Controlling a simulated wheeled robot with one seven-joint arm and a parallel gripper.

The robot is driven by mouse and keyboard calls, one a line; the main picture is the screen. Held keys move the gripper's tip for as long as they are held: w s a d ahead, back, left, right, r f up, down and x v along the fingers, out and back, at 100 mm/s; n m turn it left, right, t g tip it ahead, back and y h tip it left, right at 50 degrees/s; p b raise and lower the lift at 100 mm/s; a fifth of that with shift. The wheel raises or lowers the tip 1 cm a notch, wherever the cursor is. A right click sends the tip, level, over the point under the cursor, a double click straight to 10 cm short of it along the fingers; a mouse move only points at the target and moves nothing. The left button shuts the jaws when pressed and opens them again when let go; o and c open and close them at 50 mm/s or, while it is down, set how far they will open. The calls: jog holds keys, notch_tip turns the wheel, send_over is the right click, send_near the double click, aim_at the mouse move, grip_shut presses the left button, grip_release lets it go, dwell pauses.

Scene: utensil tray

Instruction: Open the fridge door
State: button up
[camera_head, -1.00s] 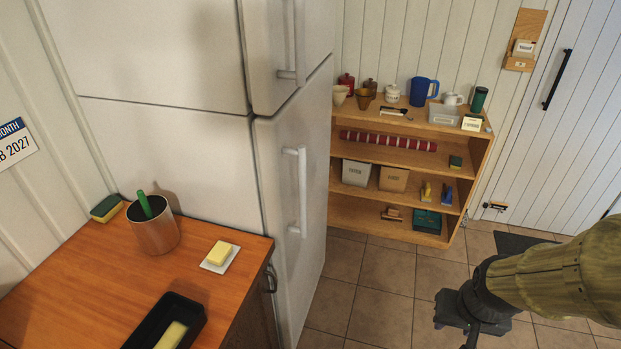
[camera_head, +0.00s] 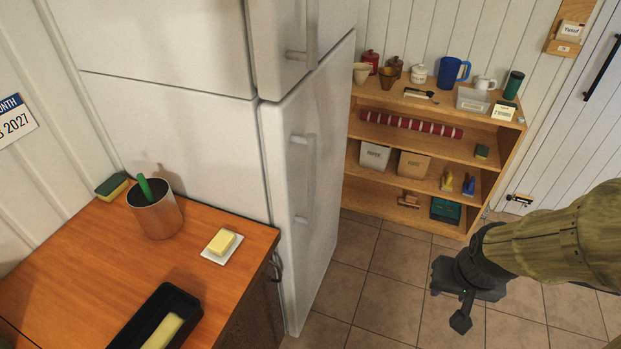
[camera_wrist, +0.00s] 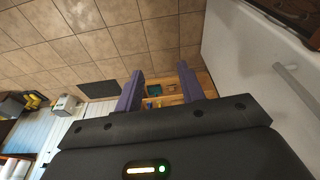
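The white fridge (camera_head: 165,135) stands at the centre left, with an upper door (camera_head: 275,55) and a lower door (camera_head: 285,240). Both doors look shut. A light vertical handle (camera_head: 310,165) is on the lower door, and another handle (camera_head: 312,30) is on the upper one. My gripper (camera_head: 461,318) is to the right of the fridge, over the floor, clear of both handles. In the wrist view, my gripper (camera_wrist: 160,68) has its two purple fingers spread with nothing between them. A fridge handle (camera_wrist: 298,82) shows at the right there, apart from the fingers.
A wooden counter (camera_head: 75,265) with a utensil cup (camera_head: 157,215), butter (camera_head: 221,242) and a black tray (camera_head: 125,340) adjoins the fridge at left. A stocked shelf (camera_head: 355,207) stands behind on the right. Tiled floor (camera_head: 385,290) between fridge and gripper is clear.

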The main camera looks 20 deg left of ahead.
jog(key=w+a+n+t+y+p, duration=0.35)
jog(key=w+n+t, duration=0.3)
jog(key=w, duration=1.25)
jog(key=s+a+n+g+y+p, duration=0.1)
jog(key=a+n+g+y+p, duration=0.1)
jog(key=a+n+y, duration=0.2)
jog(key=s+a+r+n+g+y+p, duration=0.1)
jog(key=a+n+y, duration=0.3)
jog(key=a+y, duration=0.5)
jog(key=shift+s+r+g+y+p, duration=0.15)
jog(key=shift+s+g+y+p, duration=0.4)
jog(key=shift+p, duration=0.25)
jog(key=shift+s+a, duration=0.1)
jog(key=shift+a, duration=0.05)
jog(key=p, duration=0.6)
send_near(311, 180)
jog(key=x, duration=0.7)
jog(key=w+f+x, duration=0.1)
jog(key=x, duration=0.2)
jog(key=shift+a, duration=0.1)
